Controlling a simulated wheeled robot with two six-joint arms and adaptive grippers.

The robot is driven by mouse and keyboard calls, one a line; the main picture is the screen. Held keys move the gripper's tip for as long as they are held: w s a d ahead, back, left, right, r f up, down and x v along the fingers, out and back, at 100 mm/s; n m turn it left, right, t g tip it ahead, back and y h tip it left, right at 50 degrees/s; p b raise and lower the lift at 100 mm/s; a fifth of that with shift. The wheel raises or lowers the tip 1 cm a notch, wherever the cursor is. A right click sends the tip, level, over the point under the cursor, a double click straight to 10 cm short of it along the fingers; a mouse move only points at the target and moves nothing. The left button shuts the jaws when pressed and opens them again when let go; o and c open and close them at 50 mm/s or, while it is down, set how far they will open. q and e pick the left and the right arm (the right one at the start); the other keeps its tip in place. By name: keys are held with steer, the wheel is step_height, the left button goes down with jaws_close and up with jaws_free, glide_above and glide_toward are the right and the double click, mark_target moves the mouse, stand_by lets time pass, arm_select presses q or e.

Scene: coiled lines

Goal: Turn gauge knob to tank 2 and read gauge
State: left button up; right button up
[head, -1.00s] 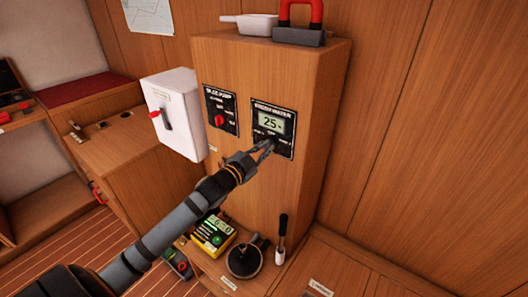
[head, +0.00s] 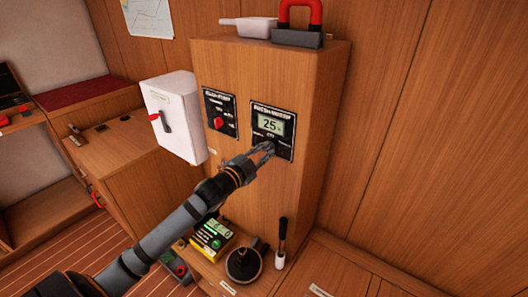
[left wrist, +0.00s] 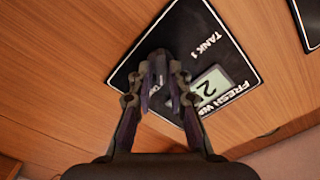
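The fresh water gauge panel (head: 289,151) is a black plate on the front of the wooden cabinet, with a lit display (head: 271,125) that seems to read 25. In the left wrist view the panel (left wrist: 197,35) looks tilted, with TANK 1 legible and the display (left wrist: 210,88) partly covered. My left gripper (head: 266,148) is at the panel's lower part, below the display. In the left wrist view its fingers (left wrist: 163,72) are drawn close together around the gauge knob's place. The knob itself is mostly hidden between them. My right gripper is not in view.
A second black panel with a red knob (head: 219,122) and a white switch box (head: 184,131) are left of the gauge. Below stand a yellow device (head: 211,236), a round black-based item (head: 244,263) and a lever (head: 281,243). A red-handled object (head: 298,30) sits on top.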

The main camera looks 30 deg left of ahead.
arm_select(q)
steer(key=shift+o, duration=0.9)
steer(key=shift+r, duration=0.1)
steer(key=shift+r, duration=0.25)
step_height(320, 180, up, 9)
steer(key=shift+r, duration=0.2)
